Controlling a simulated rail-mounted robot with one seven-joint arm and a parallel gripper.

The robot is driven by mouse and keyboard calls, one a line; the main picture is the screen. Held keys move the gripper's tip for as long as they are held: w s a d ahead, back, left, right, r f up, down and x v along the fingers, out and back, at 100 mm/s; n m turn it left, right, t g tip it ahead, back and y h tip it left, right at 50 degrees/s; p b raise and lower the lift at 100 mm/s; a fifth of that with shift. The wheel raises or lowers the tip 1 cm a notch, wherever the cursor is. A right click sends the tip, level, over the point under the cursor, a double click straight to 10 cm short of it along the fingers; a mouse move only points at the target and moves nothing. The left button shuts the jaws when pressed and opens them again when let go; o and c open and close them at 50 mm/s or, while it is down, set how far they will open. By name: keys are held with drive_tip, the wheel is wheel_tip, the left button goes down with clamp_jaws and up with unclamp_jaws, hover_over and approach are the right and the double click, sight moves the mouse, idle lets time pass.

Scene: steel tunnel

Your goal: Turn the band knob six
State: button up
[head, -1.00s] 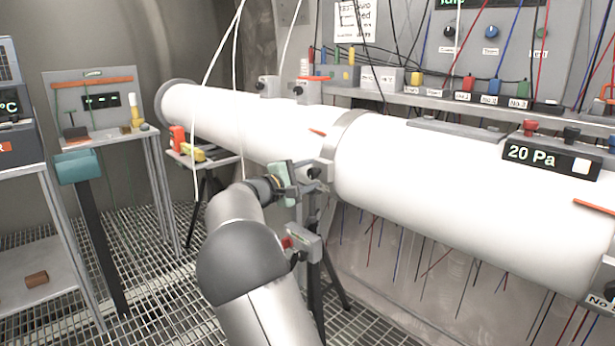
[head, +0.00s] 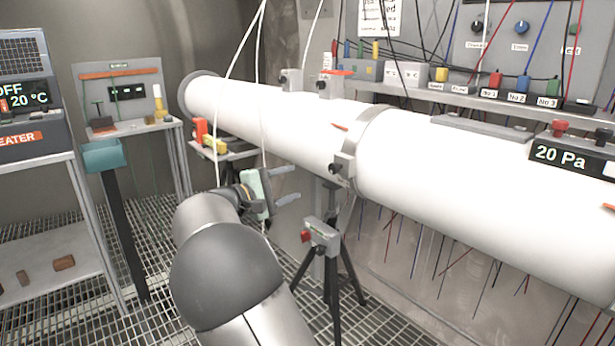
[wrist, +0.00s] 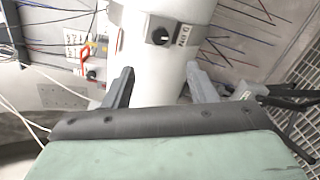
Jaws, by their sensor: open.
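The band (head: 366,140) wraps the white tube (head: 450,170). Its grey box with a dark knob (head: 335,168) sits low on the tube's near side. In the wrist view the black knob (wrist: 159,36) is on a metal plate, with a small label beside it that appears to read No 6, turned on its side. My gripper (head: 297,183) is open and empty, left of the knob and apart from it, fingers pointing at the tube. In the wrist view my gripper (wrist: 160,73) has its fingers either side of the white tube's image, with the knob ahead between them.
A tripod with a grey box (head: 322,235) stands just below right of my gripper. White cables (head: 262,90) hang close to my wrist. A small stand with red and yellow items (head: 212,142) is behind. A heater table (head: 50,240) is at left. The grated floor between is mostly clear.

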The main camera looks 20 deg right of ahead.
drive_tip(key=shift+v, duration=1.85)
drive_tip(key=shift+s, duration=0.1)
drive_tip(key=s+d+f+m+g+y+p, duration=0.1)
drive_tip(key=s+d+g+y+p, duration=0.2)
drive_tip(key=s, duration=0.4)
drive_tip(key=s+d+f+m+g+y+p, duration=0.1)
drive_tip(key=s+d+g+y+p, duration=0.1)
drive_tip(key=s+d+y+p, duration=0.35)
drive_tip(key=s+a+m+y+p, duration=0.2)
drive_tip(key=s+a+y+p, duration=0.2)
drive_tip(key=s, duration=0.8)
drive_tip(key=s+a+m+y+p, duration=0.3)
drive_tip(key=s+a+p, duration=0.3)
drive_tip(key=s, duration=0.7)
drive_tip(key=shift+s+a+r+y, duration=0.3)
drive_tip(key=shift+a+y, duration=0.55)
drive_tip(key=shift+a, duration=0.25)
drive_tip(key=shift+w, duration=0.1)
